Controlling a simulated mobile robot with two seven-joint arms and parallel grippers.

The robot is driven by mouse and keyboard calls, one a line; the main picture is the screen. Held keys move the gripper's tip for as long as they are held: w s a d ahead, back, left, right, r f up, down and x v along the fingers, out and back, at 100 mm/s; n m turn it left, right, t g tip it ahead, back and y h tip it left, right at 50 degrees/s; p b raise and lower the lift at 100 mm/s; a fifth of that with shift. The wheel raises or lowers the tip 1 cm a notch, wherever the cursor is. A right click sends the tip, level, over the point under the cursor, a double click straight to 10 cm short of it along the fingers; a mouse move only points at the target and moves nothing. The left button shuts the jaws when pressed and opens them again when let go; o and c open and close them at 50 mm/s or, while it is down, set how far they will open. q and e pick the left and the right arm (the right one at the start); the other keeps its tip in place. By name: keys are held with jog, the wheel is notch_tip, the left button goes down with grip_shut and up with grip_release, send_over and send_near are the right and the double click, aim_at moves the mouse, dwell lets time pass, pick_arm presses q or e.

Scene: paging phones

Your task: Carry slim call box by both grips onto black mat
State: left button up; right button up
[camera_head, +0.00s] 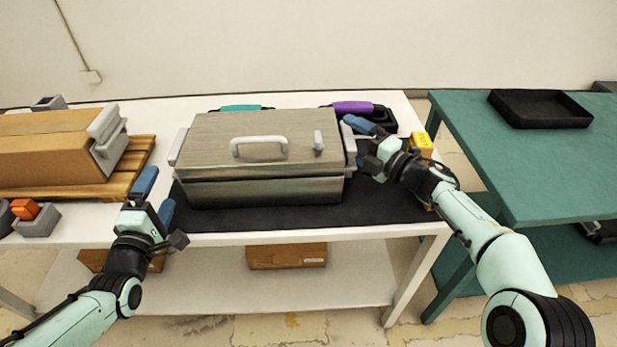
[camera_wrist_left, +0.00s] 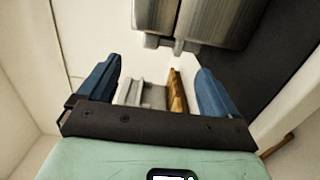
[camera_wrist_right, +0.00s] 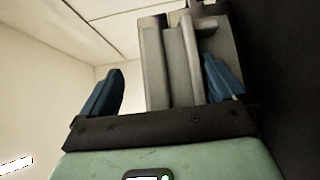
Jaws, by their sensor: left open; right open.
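The slim call box (camera_head: 262,160) is a grey, wood-grained case with a pale top handle and a pale grip on each end. It sits upright on the black mat (camera_head: 390,208) on the white table. My left gripper (camera_head: 158,198) is open and empty, in front and left of the box, apart from its left grip (camera_head: 178,148). The left wrist view shows part of the box (camera_wrist_left: 215,20) beyond the open fingers. My right gripper (camera_head: 358,138) is open at the box's right grip (camera_head: 349,146). In the right wrist view the grip (camera_wrist_right: 175,65) shows between the blue fingers.
A brown box with grey grips (camera_head: 50,150) stands on a wooden pallet (camera_head: 135,165) at left. Purple-handled (camera_head: 352,107) and teal-handled (camera_head: 240,108) cases lie behind the box. A yellow block (camera_head: 421,143) is at right. A green table (camera_head: 540,160) carries a black tray (camera_head: 540,108).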

notch_tip(320, 180, up, 9)
jog(key=shift+f, duration=0.1)
dwell(0.4)
pick_arm(q)
notch_tip(320, 180, up, 7)
jog(key=p, duration=0.5)
pick_arm(e)
notch_tip(320, 180, up, 7)
jog(key=s, duration=0.1)
jog(key=shift+s, duration=0.25)
pick_arm(q)
jog(key=shift+r+p, duration=0.1)
jog(key=shift+p, duration=0.2)
